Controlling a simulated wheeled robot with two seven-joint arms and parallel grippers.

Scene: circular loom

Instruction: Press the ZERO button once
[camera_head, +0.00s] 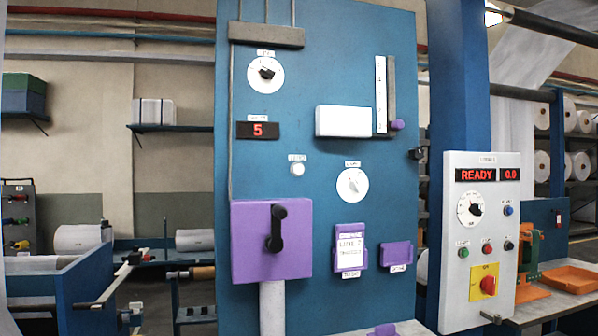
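A small round white button (297,170) sits on the tall blue panel (345,80), below a small label that is too blurred to read surely; it may be the ZERO button. A dark display (258,130) to its upper left shows a red 5. The white control box (480,265) at right carries a blue button (508,210) and a row of green, red and black buttons (487,246), with labels too small to read. Nothing covers the white button. Neither of my grippers can be made out in this view.
Dials (266,75), a purple box with a black handle (271,242), a purple card holder (351,247) and a white block (343,121) stand out from the panel. The control box reads READY and 0.0, above a red-and-yellow switch (487,284). Orange trays (570,279) lie at right.

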